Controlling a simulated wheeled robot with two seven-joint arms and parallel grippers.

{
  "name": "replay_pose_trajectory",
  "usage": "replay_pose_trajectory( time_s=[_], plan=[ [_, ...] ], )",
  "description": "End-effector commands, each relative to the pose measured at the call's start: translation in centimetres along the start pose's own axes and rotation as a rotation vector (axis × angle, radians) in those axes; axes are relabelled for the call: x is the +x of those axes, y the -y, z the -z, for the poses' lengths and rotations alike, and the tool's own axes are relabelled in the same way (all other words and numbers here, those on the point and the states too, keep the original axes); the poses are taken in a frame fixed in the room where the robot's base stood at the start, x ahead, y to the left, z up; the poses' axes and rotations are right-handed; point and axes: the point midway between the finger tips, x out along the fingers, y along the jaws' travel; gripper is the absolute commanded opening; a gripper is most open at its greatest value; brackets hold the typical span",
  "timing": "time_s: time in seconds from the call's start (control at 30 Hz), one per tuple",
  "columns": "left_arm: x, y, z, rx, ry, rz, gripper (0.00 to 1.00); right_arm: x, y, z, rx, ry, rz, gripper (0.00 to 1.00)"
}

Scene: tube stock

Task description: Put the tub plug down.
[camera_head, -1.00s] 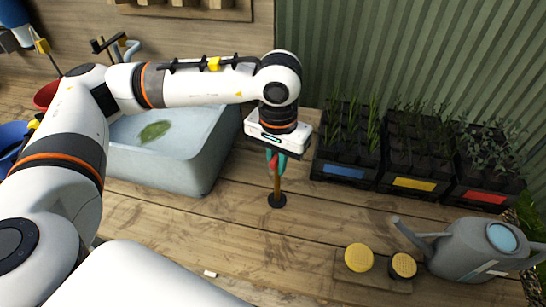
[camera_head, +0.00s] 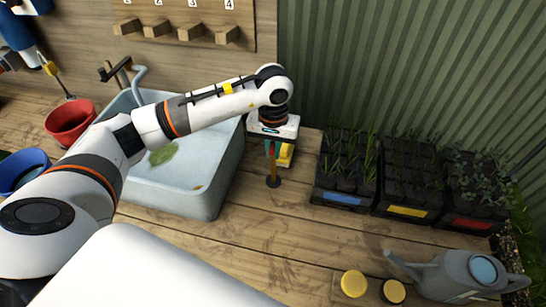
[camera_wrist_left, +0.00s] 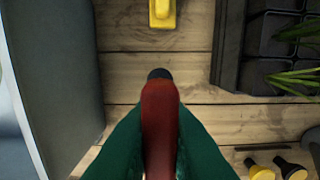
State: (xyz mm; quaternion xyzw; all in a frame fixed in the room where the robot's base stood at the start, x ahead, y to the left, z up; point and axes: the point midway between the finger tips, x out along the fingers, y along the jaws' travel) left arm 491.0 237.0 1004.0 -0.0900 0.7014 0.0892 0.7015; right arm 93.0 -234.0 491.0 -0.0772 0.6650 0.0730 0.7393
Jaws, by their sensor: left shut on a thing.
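The tub plug (camera_head: 274,182) has a dark round foot and a brown-red upright stem. My left gripper (camera_head: 272,150) is shut on its stem, above the wooden bench to the right of the sink. In the left wrist view, the red-brown stem (camera_wrist_left: 159,115) lies between my green fingers (camera_wrist_left: 158,140), and its dark end (camera_wrist_left: 158,73) points at the bench. The plug looks about upright. I cannot tell whether its foot touches the boards. My right gripper is not in view.
A pale sink (camera_head: 190,200) with a green leaf (camera_head: 162,154) stands left. A yellow object (camera_head: 287,154) sits just behind the gripper; black plant trays (camera_head: 343,200) stand right. A grey watering can (camera_head: 460,275) and yellow-topped pieces (camera_head: 354,284) are at front right. The front-middle boards are clear.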

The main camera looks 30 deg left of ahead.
Motion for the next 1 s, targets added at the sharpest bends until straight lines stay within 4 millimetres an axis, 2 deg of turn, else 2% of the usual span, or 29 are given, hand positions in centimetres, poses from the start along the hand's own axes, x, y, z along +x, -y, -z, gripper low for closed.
replay_pose_trajectory(
  time_s=[0.1, 0.3, 0.67, 0.7, 0.8, 1.0],
  plan=[
    [1.1, 0.0, 0.1, -0.001, -0.005, -0.002, 0.0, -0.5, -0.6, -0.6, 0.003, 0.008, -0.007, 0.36],
    [3.5, 0.0, 0.1, 0.0, -0.003, -0.001, 0.0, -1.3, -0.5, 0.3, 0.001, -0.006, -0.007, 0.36],
    [4.1, 0.0, 0.0, 0.001, 0.0, 0.0, 0.0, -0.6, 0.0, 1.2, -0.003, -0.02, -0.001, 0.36],
    [4.0, 0.0, 0.1, 0.001, -0.001, -0.001, 0.16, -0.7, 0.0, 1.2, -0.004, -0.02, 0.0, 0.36],
    [3.9, 0.0, 0.1, 0.0, -0.001, -0.001, 0.32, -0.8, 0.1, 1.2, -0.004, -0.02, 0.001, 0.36],
    [3.9, 0.0, 0.1, 0.001, -0.001, -0.001, 0.34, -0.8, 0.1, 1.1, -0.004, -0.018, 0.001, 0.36]
  ],
)
